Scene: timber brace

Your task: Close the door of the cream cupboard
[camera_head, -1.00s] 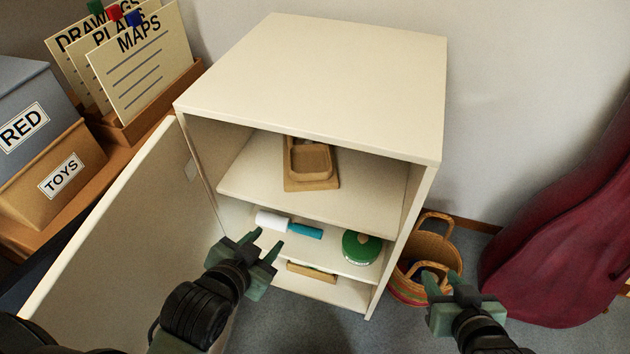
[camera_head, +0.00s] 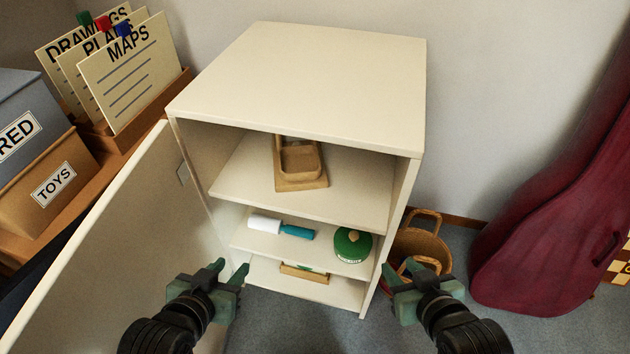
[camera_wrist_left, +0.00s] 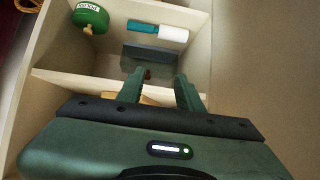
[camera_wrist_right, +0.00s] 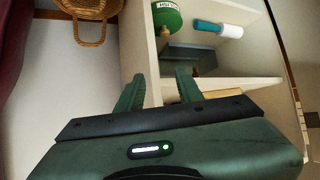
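The cream cupboard (camera_head: 300,85) stands in the middle of the head view, its front open on its shelves. Its door (camera_head: 115,245) is swung wide open on the left, inner face showing. My left gripper (camera_head: 228,270) is open and empty in front of the cupboard, between the door and the opening; it appears apart from the door. In the left wrist view its fingers (camera_wrist_left: 160,95) point at the shelves. My right gripper (camera_head: 386,275) is open and empty near the cupboard's right front edge; its fingers (camera_wrist_right: 157,90) show in the right wrist view.
On the shelves are a wooden tray (camera_head: 300,165), a white and teal roller (camera_head: 280,227) and a green round tin (camera_head: 352,245). A basket (camera_head: 425,245) and a dark red instrument case (camera_head: 545,220) stand right. A TOYS box (camera_head: 50,185) sits left.

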